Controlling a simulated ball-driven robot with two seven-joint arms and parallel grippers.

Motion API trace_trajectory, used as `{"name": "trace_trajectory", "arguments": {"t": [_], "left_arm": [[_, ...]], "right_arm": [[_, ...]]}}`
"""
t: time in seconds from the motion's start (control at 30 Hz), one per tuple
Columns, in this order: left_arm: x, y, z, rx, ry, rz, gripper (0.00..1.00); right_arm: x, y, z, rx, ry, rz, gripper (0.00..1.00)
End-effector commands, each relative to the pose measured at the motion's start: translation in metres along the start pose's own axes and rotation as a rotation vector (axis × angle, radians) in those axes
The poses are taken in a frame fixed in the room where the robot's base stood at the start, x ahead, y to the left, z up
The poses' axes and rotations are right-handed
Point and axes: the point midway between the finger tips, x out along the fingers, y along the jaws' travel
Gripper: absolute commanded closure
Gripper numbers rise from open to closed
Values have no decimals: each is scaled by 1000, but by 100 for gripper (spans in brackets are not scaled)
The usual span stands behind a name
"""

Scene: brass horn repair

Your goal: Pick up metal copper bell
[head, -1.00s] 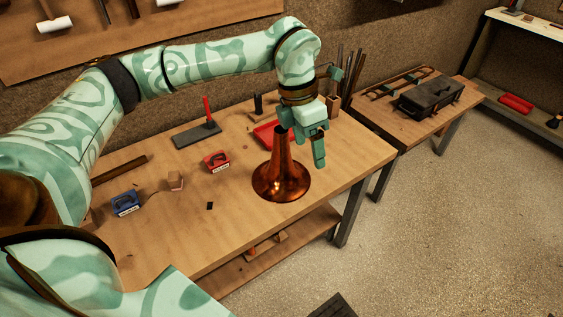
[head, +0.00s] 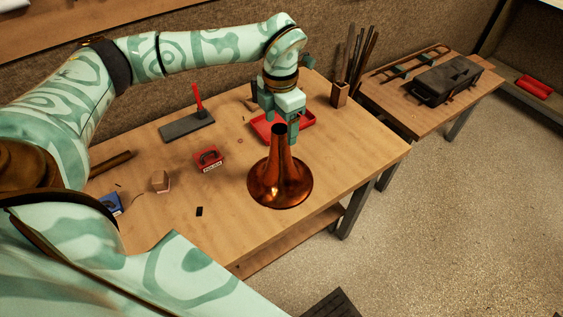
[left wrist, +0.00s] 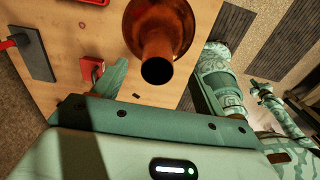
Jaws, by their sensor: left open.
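The copper bell (head: 280,182) stands on the wooden workbench, flared end down and narrow neck up. In the left wrist view the bell (left wrist: 160,28) is at the top centre, with the dark round opening of its neck facing the camera. My left gripper (head: 281,122) is open and empty, pointing down right at the bell's neck. One finger shows just right of the neck top; the other is partly hidden. I cannot tell whether either finger touches the neck.
A second table (head: 400,105) bears a black toolbox (head: 446,80).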

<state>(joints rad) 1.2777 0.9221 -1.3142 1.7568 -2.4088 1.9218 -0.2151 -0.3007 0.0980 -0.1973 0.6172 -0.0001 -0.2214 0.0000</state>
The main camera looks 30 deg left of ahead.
Motion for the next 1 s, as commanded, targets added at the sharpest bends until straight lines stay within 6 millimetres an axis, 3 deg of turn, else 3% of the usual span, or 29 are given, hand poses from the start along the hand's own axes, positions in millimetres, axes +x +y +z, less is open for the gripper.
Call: {"name": "trace_trajectory", "arguments": {"t": [0.13,0.4,0.67,0.93,1.0], "left_arm": [[13,0,0,0,1,-1,28],[53,2,2,2,0,-1,28],[55,2,2,1,-1,0,28],[55,2,2,1,-1,0,100],[55,2,2,1,-2,0,100]], "right_arm": [[3,-8,-8,5,13,-10,100],[12,-20,-7,9,9,-26,100],[12,-18,-5,7,6,-23,100],[12,-13,-2,4,2,-17,100],[12,-12,-2,4,1,-16,100]]}}
